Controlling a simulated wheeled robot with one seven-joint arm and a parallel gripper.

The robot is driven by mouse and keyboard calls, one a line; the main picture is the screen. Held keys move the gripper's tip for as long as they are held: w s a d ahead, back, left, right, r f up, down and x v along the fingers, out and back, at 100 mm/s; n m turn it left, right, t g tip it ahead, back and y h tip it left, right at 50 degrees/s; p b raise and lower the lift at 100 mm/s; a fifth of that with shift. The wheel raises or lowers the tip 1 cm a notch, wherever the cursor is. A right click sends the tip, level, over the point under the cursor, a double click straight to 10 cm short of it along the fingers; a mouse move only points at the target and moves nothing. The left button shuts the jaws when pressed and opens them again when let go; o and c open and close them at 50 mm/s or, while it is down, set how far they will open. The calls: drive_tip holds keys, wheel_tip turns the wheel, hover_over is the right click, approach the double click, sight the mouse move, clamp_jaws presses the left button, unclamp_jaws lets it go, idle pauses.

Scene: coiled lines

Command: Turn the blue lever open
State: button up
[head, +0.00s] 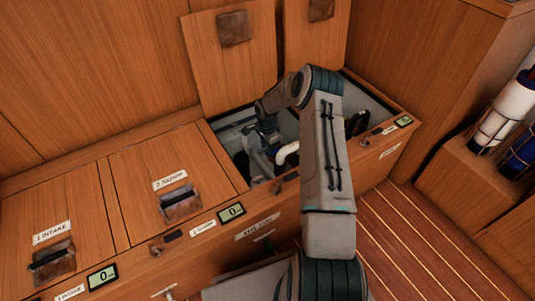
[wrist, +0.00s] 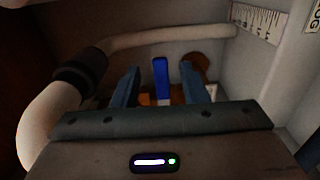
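The blue lever (wrist: 161,80) stands upright in the wrist view, between the two fingers of my gripper (wrist: 158,74). The gripper is open, with a finger on each side of the lever. Gaps show between the lever and both fingers. An orange-brown fitting (wrist: 178,99) shows low behind the fingers, partly hidden by the gripper body. In the head view my gripper (head: 266,122) reaches down into the open locker; its fingertips and the lever cannot be made out clearly there.
A pale hose (wrist: 160,38) with a black cuff (wrist: 80,70) curves along the left and back of the locker. A marked scale (wrist: 257,22) is on the right wall. In the head view, a raised lid (head: 232,65) stands behind the opening, and a white pipe (head: 286,151) lies inside.

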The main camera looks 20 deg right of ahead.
drive_tip(key=shift+f, duration=1.15)
clamp_jaws()
